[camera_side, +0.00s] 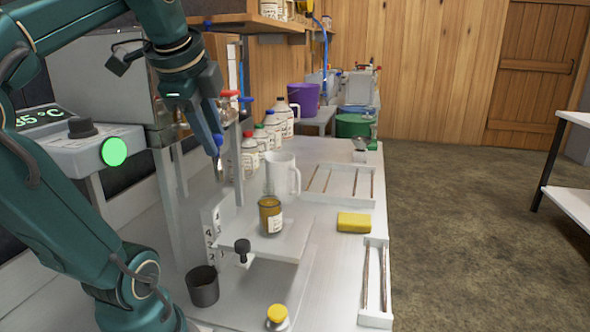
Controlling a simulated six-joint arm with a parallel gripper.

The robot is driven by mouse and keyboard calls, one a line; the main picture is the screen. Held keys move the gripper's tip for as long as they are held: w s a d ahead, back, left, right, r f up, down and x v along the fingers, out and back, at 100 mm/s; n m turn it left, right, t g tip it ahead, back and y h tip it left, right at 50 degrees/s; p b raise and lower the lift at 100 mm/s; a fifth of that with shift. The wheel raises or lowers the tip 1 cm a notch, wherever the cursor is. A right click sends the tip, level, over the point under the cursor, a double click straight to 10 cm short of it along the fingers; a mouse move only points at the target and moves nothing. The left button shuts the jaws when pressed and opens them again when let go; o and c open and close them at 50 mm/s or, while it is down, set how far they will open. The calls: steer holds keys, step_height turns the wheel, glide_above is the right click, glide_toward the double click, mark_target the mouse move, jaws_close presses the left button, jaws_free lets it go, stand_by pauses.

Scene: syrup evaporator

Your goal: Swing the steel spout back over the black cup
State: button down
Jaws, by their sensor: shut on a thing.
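The black cup (203,287) stands upright on the steel bench at the lower left, with its open top showing. My gripper (217,143) is above and behind the cup, close to the evaporator's front. It is shut on the steel spout (220,168), whose narrow end shows just below the fingers. The rest of the spout is hidden by my gripper and arm. The spout's end is not above the cup; it lies farther back, left of the amber jar (270,215), which stands on a small raised platform (290,245).
A grey upright post (238,165) stands just right of the spout. A black knob (242,247) and yellow-capped item (277,315) are near the cup. Bottles (274,125) line the back.

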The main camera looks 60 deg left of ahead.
steer(key=shift+s, duration=0.1)
steer(key=shift+s+a, duration=0.25)
steer(key=shift+s, duration=0.7)
steer(key=c, duration=0.8)
jaws_free()
steer(key=shift+c, duration=0.2)
steer(key=shift+r, duration=0.1)
steer(key=shift+w+d+r, duration=0.15)
steer(key=shift+w+r, duration=0.05)
steer(key=shift+r, duration=0.55)
steer(key=shift+w+d+r, duration=0.15)
steer(key=shift+d+r, duration=0.05)
steer(key=shift+r, duration=0.5)
steer(key=shift+w+d+r, duration=0.15)
steer(key=shift+w+r, duration=0.05)
steer(key=shift+r, duration=0.55)
